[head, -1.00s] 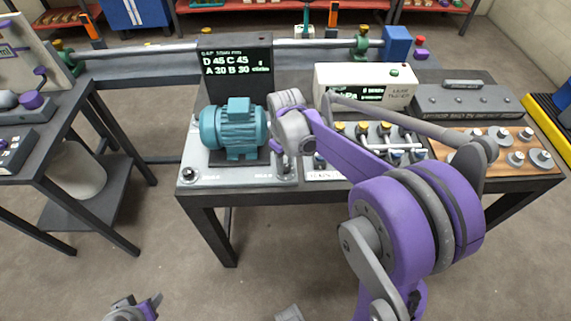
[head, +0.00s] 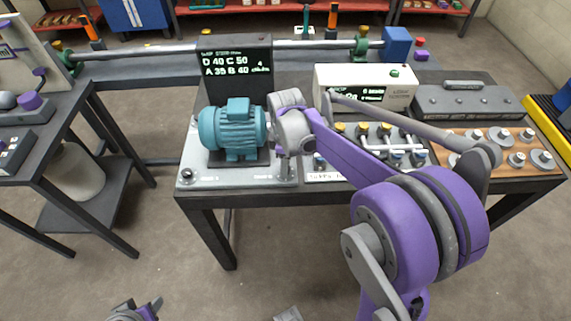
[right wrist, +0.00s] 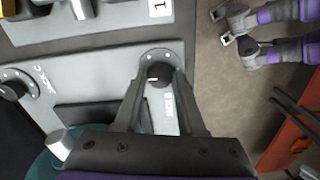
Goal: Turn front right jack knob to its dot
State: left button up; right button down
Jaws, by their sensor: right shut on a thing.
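The teal motor (head: 232,130) sits on a grey plate (head: 235,182) at the table's front left. My right gripper (right wrist: 158,78) is shut on the dark front right jack knob (right wrist: 158,72), one finger on each side. The knob's white mark points roughly left in the right wrist view, and small pale dots lie on the plate beyond it. In the head view my right gripper (head: 283,165) hides most of this knob. The front left knob (head: 186,173) shows clear. My left gripper (head: 135,308) is low at the bottom edge, away from the table; its opening is unclear.
A dark display (head: 236,62) behind the motor shows readings for A, B, C and D. Another jack knob (right wrist: 12,88) is at the left in the right wrist view. Valves (head: 380,140), a white box (head: 335,80) and a wooden weight board (head: 510,165) stand to the right.

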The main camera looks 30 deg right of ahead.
dwell(0.4)
jog(key=c, duration=0.5)
grip_release()
notch_tip(320, 180, up, 11)
jog(key=shift+p, duration=0.4)
jog(key=s+a+f+m+t+p, duration=0.1)
jog(key=s+a+f+m+t, duration=0.1)
jog(key=s+a+m, duration=0.3)
jog(key=s+a+f+m+t+p, duration=0.1)
jog(key=s+a+f+m+t, duration=0.2)
jog(key=s, duration=0.8)
jog(key=shift+s+a+f+m, duration=0.2)
jog(key=shift+a+f+m, duration=0.65)
jog(key=shift+m, duration=0.15)
